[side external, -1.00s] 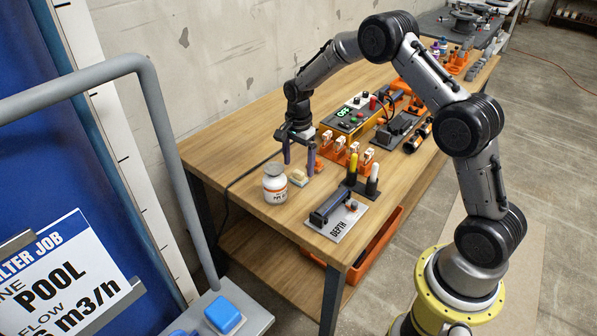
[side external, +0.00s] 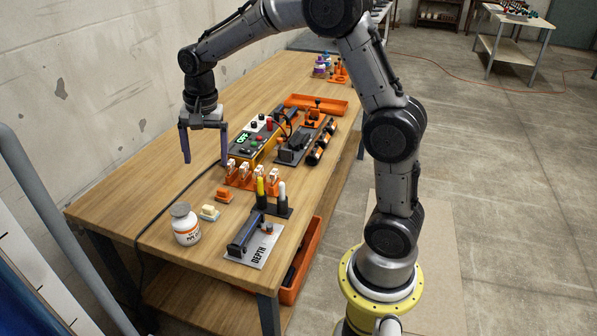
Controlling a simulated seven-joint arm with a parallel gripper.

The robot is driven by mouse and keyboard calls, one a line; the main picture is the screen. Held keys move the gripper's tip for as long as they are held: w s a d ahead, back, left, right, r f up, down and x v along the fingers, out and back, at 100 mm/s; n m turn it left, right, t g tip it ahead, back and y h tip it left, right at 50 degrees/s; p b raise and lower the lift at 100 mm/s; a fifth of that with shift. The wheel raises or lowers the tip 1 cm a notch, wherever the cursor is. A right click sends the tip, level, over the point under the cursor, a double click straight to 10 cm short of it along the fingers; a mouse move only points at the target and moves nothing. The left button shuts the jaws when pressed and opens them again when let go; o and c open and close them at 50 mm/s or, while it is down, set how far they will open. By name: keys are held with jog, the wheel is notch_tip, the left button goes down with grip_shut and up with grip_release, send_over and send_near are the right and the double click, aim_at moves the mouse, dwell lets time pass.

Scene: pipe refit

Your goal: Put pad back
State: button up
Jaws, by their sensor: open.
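A small cream pad with a pale blue underside (side external: 209,213) lies on the wooden table near its front left part. I cannot tell for sure which of these the task calls the pad. My gripper (side external: 205,161) points down with its two dark purple fingers wide apart. Nothing shows between them. It hangs above the table, behind and higher than the cream pad and the orange piece, touching neither.
A white jar (side external: 185,228) stands left of the pad. A depth gauge plate (side external: 255,243), an upright marker stand (side external: 272,208), orange clips (side external: 250,178) and a control box (side external: 250,142) stand to the right. A black cable crosses the table. The table's left back is clear.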

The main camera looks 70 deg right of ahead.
jog(key=s+a+r+n+t, duration=0.1)
jog(key=s+a+r+n, duration=0.1)
jog(key=s+r+n, duration=0.35)
jog(key=s+a+r+n+t, duration=0.1)
jog(key=s+a+r+n, duration=0.15)
jog(key=s, duration=0.65)
jog(key=s+a+f+n+t, duration=0.2)
jog(key=s+n, duration=0.3)
jog(key=s, duration=0.6)
jog(key=shift+s+a+n, duration=0.2)
jog(key=shift+s+n, duration=0.1)
jog(key=shift+s, duration=0.05)
